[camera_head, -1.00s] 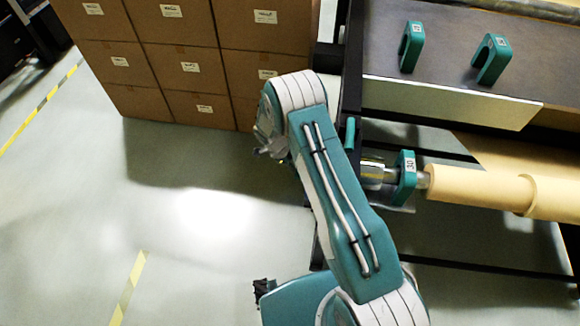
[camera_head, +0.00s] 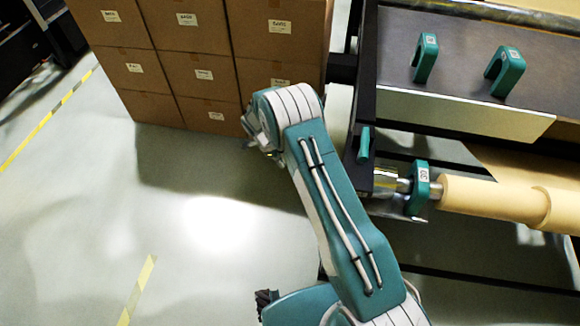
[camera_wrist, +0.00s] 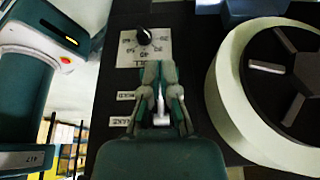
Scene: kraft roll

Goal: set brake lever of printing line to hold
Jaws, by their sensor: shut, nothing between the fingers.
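My gripper (camera_wrist: 161,68) is shut and empty in the wrist view, in front of a dark panel. Two small white label plates sit left of its fingers: the upper one (camera_wrist: 125,96) seems to read HOLD, and the lower one (camera_wrist: 120,121) is hard to read. A pale upright piece shows between the finger linkages; I cannot tell whether it belongs to the brake lever. In the head view a teal handle (camera_head: 364,145), possibly the brake lever, stands on the black frame right of my arm.
A black dial knob (camera_wrist: 144,36) on a white scale plate is above the fingertips. A pale ring-shaped roll (camera_wrist: 232,100) stands close on the right. A kraft roll (camera_head: 490,201) lies on the machine's shaft. Stacked cartons (camera_head: 200,75) stand behind; the floor at left is clear.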

